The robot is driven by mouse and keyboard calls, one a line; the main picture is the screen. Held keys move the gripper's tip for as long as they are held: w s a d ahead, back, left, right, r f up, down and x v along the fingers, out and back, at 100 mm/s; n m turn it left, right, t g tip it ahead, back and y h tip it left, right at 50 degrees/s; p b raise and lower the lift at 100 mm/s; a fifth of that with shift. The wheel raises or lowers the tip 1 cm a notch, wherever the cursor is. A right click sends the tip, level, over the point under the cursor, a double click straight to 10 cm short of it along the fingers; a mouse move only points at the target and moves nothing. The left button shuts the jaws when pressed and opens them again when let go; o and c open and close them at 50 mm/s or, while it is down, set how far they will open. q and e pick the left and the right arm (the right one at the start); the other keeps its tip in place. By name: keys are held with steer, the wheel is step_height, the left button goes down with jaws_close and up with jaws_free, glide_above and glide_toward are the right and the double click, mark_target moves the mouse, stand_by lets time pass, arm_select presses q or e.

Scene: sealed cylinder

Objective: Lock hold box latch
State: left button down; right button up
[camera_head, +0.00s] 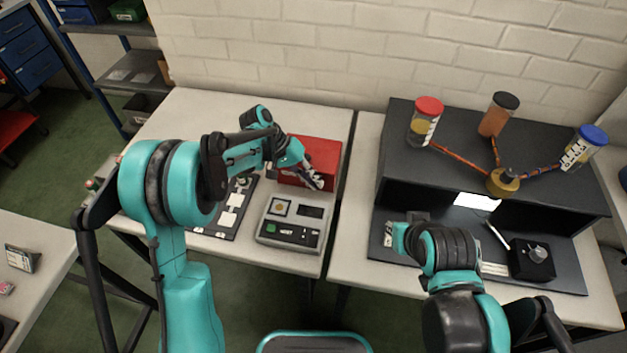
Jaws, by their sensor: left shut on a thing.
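The red box (322,153) sits at the back right of the left table, behind a grey control panel. My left arm reaches in from the left, and my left gripper (312,178) is at the box's front face, shut on what seems to be the box latch. The fingers hide the latch, so I cannot tell its position. The box lid looks down. My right gripper (392,234) is low over the right table, at the front left edge of the black workstation. Its fingers are too small to tell whether they are open.
The grey control panel (291,224) lies just in front of the red box. A black board (226,222) with white pads lies to its left. The black workstation (405,165) carries red-, black- and blue-capped cylinders. A small black block (532,262) stands at its right. A gap separates the tables.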

arm_select(q)
steer(key=c, duration=1.6)
jaws_free()
steer(key=v, duration=1.2)
